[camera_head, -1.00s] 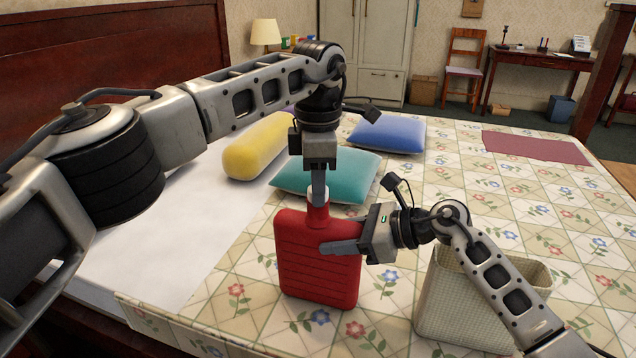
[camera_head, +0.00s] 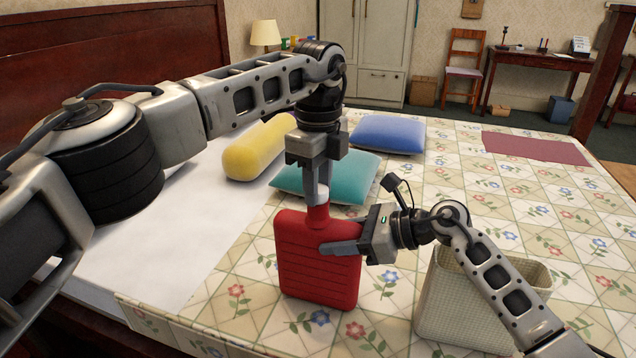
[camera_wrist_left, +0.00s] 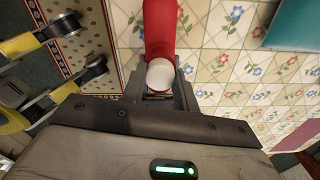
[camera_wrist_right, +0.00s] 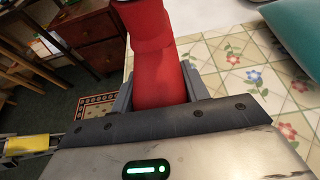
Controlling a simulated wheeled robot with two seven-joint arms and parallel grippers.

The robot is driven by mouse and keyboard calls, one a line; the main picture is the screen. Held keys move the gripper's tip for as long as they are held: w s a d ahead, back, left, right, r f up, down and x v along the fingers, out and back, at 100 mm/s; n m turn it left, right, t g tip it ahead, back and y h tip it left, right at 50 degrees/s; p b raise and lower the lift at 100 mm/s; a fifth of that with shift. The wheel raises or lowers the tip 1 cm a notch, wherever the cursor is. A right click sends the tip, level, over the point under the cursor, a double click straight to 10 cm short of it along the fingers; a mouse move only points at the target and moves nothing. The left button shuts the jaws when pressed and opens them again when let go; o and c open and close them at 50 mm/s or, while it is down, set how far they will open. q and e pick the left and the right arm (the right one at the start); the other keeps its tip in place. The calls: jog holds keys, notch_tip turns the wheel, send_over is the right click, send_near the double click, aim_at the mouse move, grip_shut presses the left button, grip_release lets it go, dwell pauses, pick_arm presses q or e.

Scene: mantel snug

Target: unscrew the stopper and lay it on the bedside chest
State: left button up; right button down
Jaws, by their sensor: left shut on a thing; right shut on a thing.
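A red hot-water bottle (camera_head: 310,270) stands upright above the flowered bedspread, its neck upward; I cannot tell whether its base touches the bed. My right gripper (camera_head: 340,247) is shut on the bottle's body from the right. The bottle also fills the jaws in the right wrist view (camera_wrist_right: 158,80). My left gripper (camera_head: 317,190) points down over the neck, shut on the white stopper (camera_wrist_left: 160,73). The stopper sits at the bottle's mouth; its thread is hidden. A dark wooden chest with drawers (camera_wrist_right: 95,27), possibly the bedside chest, shows in the right wrist view.
A woven basket (camera_head: 455,310) stands on the bed at the right, behind my right forearm. Teal (camera_head: 350,178), blue (camera_head: 388,134) and yellow (camera_head: 258,147) cushions lie beyond the bottle. The bedspread right of the cushions is mostly clear.

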pick_arm(q)
jog(key=n, duration=0.7)
jog(key=shift+n, duration=0.4)
jog(key=n, duration=0.6)
jog(key=shift+n, duration=0.4)
jog(key=o, duration=1.1)
